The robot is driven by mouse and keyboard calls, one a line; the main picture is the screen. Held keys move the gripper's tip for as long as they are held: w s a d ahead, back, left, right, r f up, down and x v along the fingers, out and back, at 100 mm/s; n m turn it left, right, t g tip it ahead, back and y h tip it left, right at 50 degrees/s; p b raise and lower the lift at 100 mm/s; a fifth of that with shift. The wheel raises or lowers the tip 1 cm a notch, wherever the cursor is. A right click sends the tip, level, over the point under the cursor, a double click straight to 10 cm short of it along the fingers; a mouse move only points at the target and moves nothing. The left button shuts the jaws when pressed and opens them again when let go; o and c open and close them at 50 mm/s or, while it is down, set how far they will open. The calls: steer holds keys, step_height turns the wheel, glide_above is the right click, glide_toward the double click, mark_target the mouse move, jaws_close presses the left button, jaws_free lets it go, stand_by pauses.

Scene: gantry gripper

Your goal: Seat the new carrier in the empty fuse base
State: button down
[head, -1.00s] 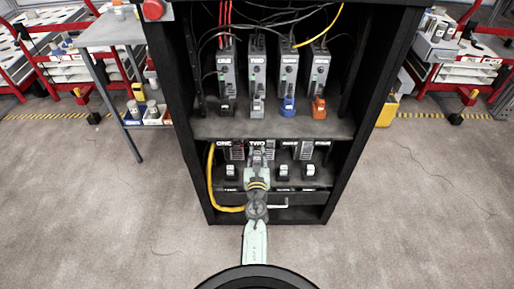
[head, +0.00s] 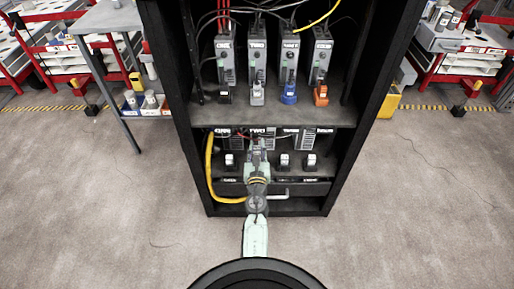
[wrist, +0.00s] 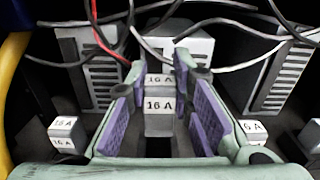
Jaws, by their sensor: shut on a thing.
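My gripper (wrist: 164,112) has purple pads and is shut on the new carrier (wrist: 160,122), a grey block marked 16 A. In the head view my gripper (head: 258,150) reaches into the lower bay of the black cabinet, at the second place from the left, below the label TWO. The carrier is upright between the pads. The empty fuse base is hidden under the carrier and gripper, so I cannot tell whether the carrier touches it.
Similar carriers stand to the left (head: 230,160) and right (head: 284,160). Behind are grey vented units (wrist: 92,66) with loose black and red cables (wrist: 100,32). A yellow cable (head: 209,170) runs down the bay's left side. A shelf (head: 270,116) lies above.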

mark_target(257, 155)
steer(key=shift+f+b, duration=0.8)
steer(key=shift+f, duration=0.35)
steer(key=shift+f+b, duration=0.95)
stand_by(0.7)
